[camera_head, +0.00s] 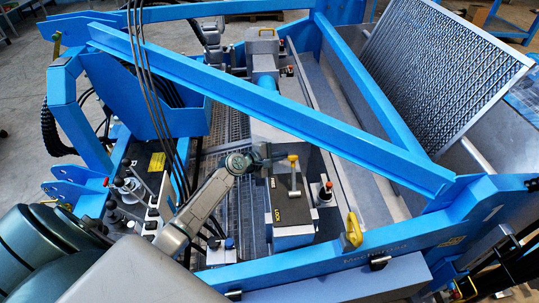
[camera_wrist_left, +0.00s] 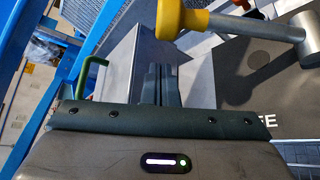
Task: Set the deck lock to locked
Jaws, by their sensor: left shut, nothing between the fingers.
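The deck lock is a grey box with a dark top plate (camera_head: 291,211). Its plate also shows in the left wrist view (camera_wrist_left: 240,80). A grey lever (camera_head: 294,178) with a yellow knob (camera_head: 292,158) points toward the far end of the plate, away from the "LOCK" lettering at the near left. The knob shows in the left wrist view (camera_wrist_left: 182,18), with the lever running right to a round grey hub (camera_wrist_left: 298,36). My left gripper (camera_head: 268,155) is shut and empty, just left of the knob; its fingers show in the wrist view (camera_wrist_left: 160,78), apart from the knob. My right gripper is out of view.
A blue beam (camera_head: 270,105) crosses diagonally just beyond the lever. A red-topped knob (camera_head: 327,190) stands right of the box, and a yellow part (camera_head: 353,230) sits on the near frame. A green hook (camera_wrist_left: 90,75) shows left of my fingers. Several black controls are at left.

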